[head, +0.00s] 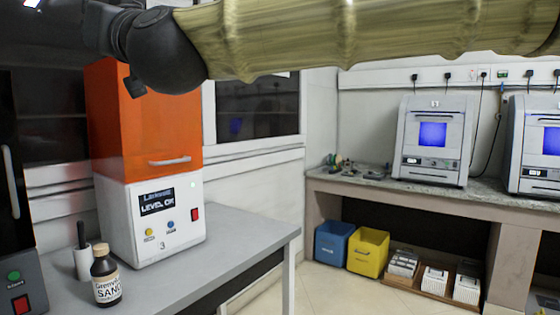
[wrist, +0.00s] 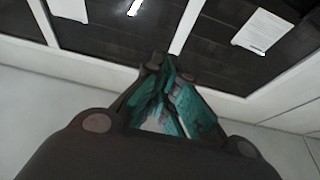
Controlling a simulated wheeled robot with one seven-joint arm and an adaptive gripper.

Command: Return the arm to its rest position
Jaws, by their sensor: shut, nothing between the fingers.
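My arm, in a tan sleeve, crosses the top of the head view, with a dark wrist joint at upper left. My gripper (wrist: 172,100) shows in the wrist view with its teal-padded fingers together and nothing between them. It points up toward dark glass panels in white frames, apart from any object. In the head view the gripper's fingers are not clearly visible.
An orange and white machine (head: 150,215) stands on a grey table (head: 225,250) at left, with a brown bottle (head: 105,278) beside it. A counter (head: 450,200) at right bears two grey machines. Blue (head: 333,240) and yellow (head: 368,252) bins stand below. Floor between is clear.

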